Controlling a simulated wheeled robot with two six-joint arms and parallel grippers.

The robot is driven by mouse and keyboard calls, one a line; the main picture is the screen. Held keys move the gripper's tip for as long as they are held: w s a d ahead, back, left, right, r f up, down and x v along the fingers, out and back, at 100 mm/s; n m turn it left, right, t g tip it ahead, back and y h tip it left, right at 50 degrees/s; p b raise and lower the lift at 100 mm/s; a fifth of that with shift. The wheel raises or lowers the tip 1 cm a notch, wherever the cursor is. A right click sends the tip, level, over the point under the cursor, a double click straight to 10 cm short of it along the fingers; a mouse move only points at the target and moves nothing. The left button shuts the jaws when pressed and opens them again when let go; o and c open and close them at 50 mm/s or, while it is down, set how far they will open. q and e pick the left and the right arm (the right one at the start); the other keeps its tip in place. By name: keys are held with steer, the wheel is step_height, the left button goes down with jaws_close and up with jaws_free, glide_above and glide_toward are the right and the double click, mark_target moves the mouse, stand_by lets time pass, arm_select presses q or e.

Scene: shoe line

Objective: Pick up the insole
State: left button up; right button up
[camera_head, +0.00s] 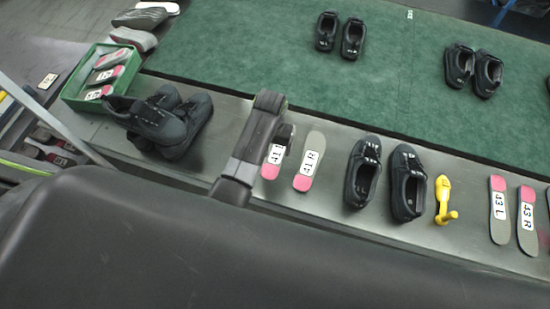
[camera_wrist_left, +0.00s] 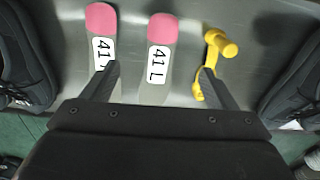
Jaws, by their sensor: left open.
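Two grey insoles with pink ends and white size labels lie side by side on the metal bench edge. The left insole (camera_head: 271,168), marked 41 L in the wrist view (camera_wrist_left: 159,60), is partly covered by my left gripper in the head view. The other insole (camera_head: 309,160), whose label starts with 41, lies beside it and also shows in the wrist view (camera_wrist_left: 102,45). My left gripper (camera_head: 272,122) is open above the bench. In the wrist view its fingers (camera_wrist_left: 158,82) straddle the 41 L insole, with nothing held. My right gripper is not in view.
In the wrist view a yellow tool (camera_wrist_left: 218,50) lies close by one finger. Black shoes (camera_head: 363,172) stand right of the insoles, others (camera_head: 172,120) left. A green crate (camera_head: 72,93) holds insoles. A second yellow tool (camera_head: 443,200) and 43 insoles (camera_head: 499,210) lie farther right.

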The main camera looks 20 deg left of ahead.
arm_select(q)
glide_above(270, 170)
steer(key=f, duration=1)
steer(key=shift+w+d+f+b, duration=0.15)
steer(key=shift+d+f+b, duration=0.05)
steer(key=shift+f+b, duration=0.15)
step_height(270, 170, down, 5)
steer(key=b, duration=0.6)
steer(key=shift+a+f, duration=0.15)
steer(key=c, duration=1.1)
steer(key=shift+o, duration=0.2)
